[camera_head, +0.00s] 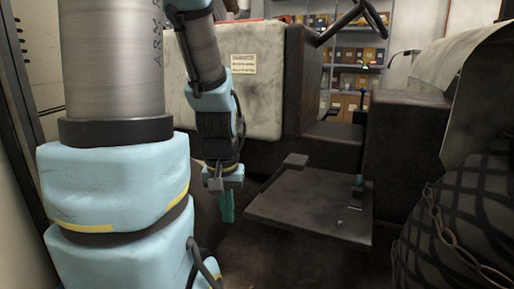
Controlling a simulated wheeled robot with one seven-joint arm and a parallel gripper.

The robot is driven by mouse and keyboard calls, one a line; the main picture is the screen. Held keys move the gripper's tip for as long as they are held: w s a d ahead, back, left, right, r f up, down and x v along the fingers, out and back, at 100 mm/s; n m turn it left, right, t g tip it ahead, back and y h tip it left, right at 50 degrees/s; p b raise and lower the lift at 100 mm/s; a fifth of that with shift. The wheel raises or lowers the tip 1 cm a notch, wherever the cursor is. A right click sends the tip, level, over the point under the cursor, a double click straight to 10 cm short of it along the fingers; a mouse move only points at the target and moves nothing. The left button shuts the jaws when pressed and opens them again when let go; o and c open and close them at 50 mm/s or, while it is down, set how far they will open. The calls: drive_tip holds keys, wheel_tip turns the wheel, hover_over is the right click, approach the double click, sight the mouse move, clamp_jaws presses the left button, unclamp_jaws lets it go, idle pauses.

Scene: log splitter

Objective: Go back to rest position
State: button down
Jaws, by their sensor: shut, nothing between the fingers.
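My gripper (226,206) hangs at the end of my blue and grey arm, left of the middle of the head view. It points downward, with teal fingers close together and nothing visible between them. It is just left of a dark flat footplate (305,205) and appears apart from it, though the exact depth gap is hard to tell. My large arm links fill the left side and hide what is behind them.
A dark machine body with a steering wheel (345,20) stands behind. A pale panel with a warning label (243,64) is behind my arm. A big chained tyre (460,225) is at right. Stocked shelves (352,60) stand at the back.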

wheel_tip(320, 180, up, 26)
drive_tip(key=p, duration=2.4)
drive_tip(key=shift+r, duration=0.2)
